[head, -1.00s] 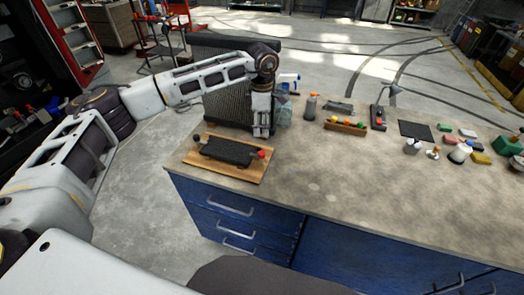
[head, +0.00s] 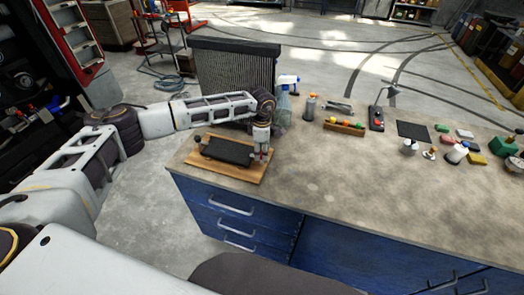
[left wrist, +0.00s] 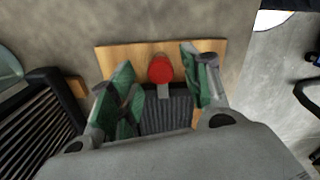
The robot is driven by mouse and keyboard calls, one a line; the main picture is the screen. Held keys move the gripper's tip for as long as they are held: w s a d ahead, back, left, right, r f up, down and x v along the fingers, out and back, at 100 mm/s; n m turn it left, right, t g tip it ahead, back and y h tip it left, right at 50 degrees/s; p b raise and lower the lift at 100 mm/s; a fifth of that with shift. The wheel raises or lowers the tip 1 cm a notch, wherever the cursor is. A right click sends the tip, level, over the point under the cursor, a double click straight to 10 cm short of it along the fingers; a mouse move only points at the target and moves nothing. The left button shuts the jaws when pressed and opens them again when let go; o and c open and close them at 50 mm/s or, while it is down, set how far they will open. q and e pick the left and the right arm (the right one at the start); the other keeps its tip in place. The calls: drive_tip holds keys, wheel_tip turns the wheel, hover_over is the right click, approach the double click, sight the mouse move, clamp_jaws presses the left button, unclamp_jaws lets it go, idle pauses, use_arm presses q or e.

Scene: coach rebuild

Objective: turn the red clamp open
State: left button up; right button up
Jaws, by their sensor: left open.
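The red clamp (left wrist: 160,68) shows a round red top in the left wrist view. It stands at the end of a dark ribbed block (head: 228,151) on a wooden board (head: 232,172) at the left of the bench. My left gripper (head: 262,155) points down at the right end of that block. Its green-lined fingers (left wrist: 157,72) are open, one on each side of the red clamp, with gaps visible on both sides. In the head view the gripper mostly hides the clamp. My right gripper is not in view.
A dark knob (head: 197,139) stands at the block's left end. Behind the arm is a finned radiator-like panel (head: 235,75). A spray bottle (head: 287,84), a grey cylinder (head: 310,108) and a wooden tray (head: 344,129) stand to the right. The bench front middle is clear.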

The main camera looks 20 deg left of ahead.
use_arm(q)
drive_tip(key=shift+f, duration=0.6)
drive_tip(key=shift+c, duration=0.2)
drive_tip(key=c, duration=1)
